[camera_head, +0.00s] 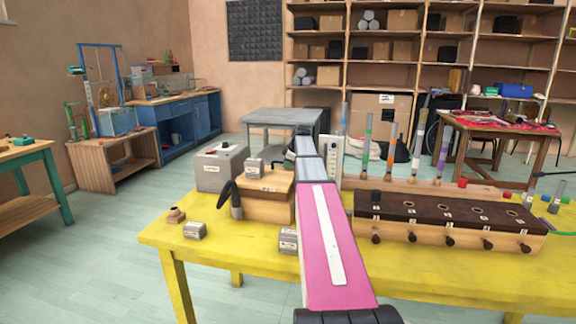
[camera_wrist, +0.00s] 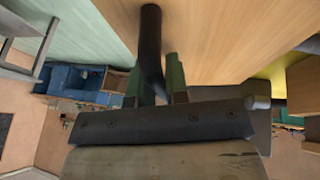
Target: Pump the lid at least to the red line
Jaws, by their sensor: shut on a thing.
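My gripper (camera_wrist: 161,95) shows in the wrist view, its dark green fingers shut on a curved black handle (camera_wrist: 151,35). The handle stands against a broad, light wooden surface (camera_wrist: 215,40). In the head view a wooden box (camera_head: 268,208) with a flat lid (camera_head: 271,181) stands on the yellow table, with a curved black part (camera_head: 229,193) at its left side. I cannot tell whether that part is the held handle. My pink arm reaches past the box's right side; its gripper cannot be made out there. No red line can be made out.
A grey box (camera_head: 221,172) stands behind the wooden box. Small grey blocks (camera_head: 194,230) lie on the yellow table (camera_head: 215,262). A long dark-topped wooden box (camera_head: 450,221) with several knobs and upright colour-banded tubes stand to the right. The table's front left is mostly clear.

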